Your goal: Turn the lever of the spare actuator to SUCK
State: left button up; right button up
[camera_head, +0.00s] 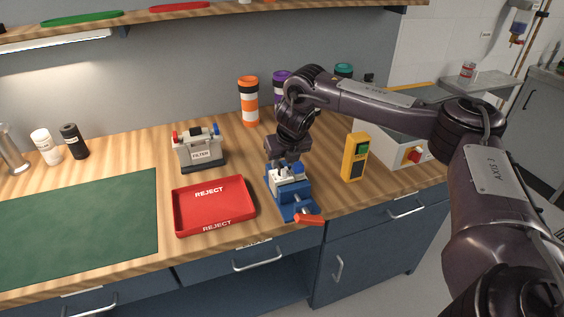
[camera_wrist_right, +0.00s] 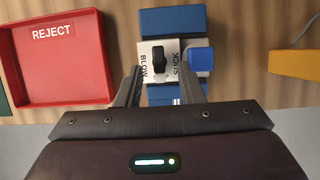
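The spare actuator shows in the right wrist view as a white plate (camera_wrist_right: 151,46) marked BLOW on the left and SUCK on the right. Its black lever (camera_wrist_right: 160,61) lies between the two words, nearer BLOW. A blue cap (camera_wrist_right: 201,60) is on its right side. In the head view the actuator sits in a blue vise (camera_head: 297,209). My right gripper (camera_head: 285,162) is just over it. In the wrist view its fingers (camera_wrist_right: 160,78) are open, one on each side, with the lever between them; I cannot tell contact. My left gripper is not in view.
A red REJECT tray (camera_head: 212,222) is left of the vise, whose red handle (camera_head: 309,219) points to the front edge. A yellow device (camera_head: 355,157) stands close on the right. A FILTER unit (camera_head: 200,152) and orange-striped tube (camera_head: 249,101) are behind. The green mat (camera_head: 80,225) is bare.

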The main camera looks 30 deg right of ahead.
jog(key=shift+x, duration=1.2)
grip_shut()
jog(key=shift+d+n+y, duration=0.1)
jog(key=shift+n+y, duration=0.3)
jog(key=shift+n, duration=0.6)
jog(key=n+y, duration=0.1)
jog(key=n, duration=0.2)
jog(key=shift+d+n, duration=0.1)
jog(key=shift+n, duration=0.2)
jog(key=n+y, duration=0.1)
jog(key=n, duration=0.2)
jog(key=n+g+y+p, duration=0.1)
jog(key=n, duration=0.2)
jog(key=shift+w+d+r+y, duration=0.1)
jog(key=shift+w+d+y, duration=0.1)
jog(key=shift+y, duration=0.1)
